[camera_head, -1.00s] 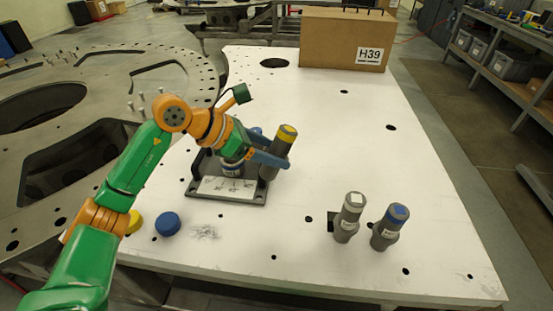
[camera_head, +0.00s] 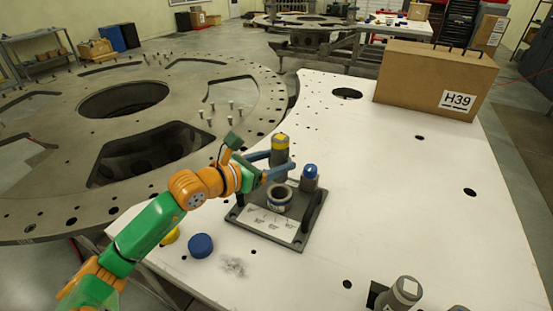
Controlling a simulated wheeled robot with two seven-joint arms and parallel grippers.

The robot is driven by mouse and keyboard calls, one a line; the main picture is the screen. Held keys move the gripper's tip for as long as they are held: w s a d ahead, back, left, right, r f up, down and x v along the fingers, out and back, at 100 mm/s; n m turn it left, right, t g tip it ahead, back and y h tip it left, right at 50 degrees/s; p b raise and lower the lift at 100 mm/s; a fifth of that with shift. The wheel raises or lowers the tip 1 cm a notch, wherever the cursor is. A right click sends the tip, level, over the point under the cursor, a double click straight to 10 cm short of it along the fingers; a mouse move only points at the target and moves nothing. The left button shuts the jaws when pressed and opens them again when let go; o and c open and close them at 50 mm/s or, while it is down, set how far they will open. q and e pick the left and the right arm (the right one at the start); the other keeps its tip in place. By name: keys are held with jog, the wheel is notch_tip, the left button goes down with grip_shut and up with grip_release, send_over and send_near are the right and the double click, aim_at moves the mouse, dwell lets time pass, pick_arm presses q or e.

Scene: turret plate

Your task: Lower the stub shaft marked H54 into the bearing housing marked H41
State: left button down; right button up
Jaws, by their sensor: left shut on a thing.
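My left gripper (camera_head: 281,163) is shut on a dark grey shaft with a yellow top (camera_head: 281,146) and holds it upright. The housing stands on a dark grey base (camera_head: 237,218) with upright handles. A blue-topped grey part (camera_head: 310,178) stands right of the housing, on or behind the base. The shaft's lower end is partly hidden, and it appears outside the housing. The markings H54 and H41 are not readable.
A grey part with a white mark (camera_head: 402,293) stands at the bottom right. A blue cap (camera_head: 201,245) and a yellow cap (camera_head: 170,236) lie left of the base. The box marked H39 (camera_head: 420,85) is at the back. The table's right side (camera_head: 410,200) is largely clear.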

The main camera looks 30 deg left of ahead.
aim_at(276, 182)
pick_arm(q)
jog(key=shift+w+f+b, duration=0.25)
jog(key=shift+f+b, duration=0.35)
jog(key=shift+f, duration=0.5)
jog(key=shift+s+f+b, duration=0.15)
jog(key=shift+f+b, duration=0.55)
jog(key=shift+f, duration=0.1)
jog(key=shift+f+b, duration=2.8)
jog(key=shift+b, duration=0.05)
jog(key=shift+r, duration=0.1)
grip_release()
jog(key=shift+s, duration=0.25)
jog(key=b+v, duration=0.2)
jog(key=v, duration=0.4)
jog(key=shift+s+b, duration=0.1)
jog(key=shift+b, duration=0.2)
jog(key=shift+s+r, duration=0.15)
jog(key=shift+s, duration=0.05)
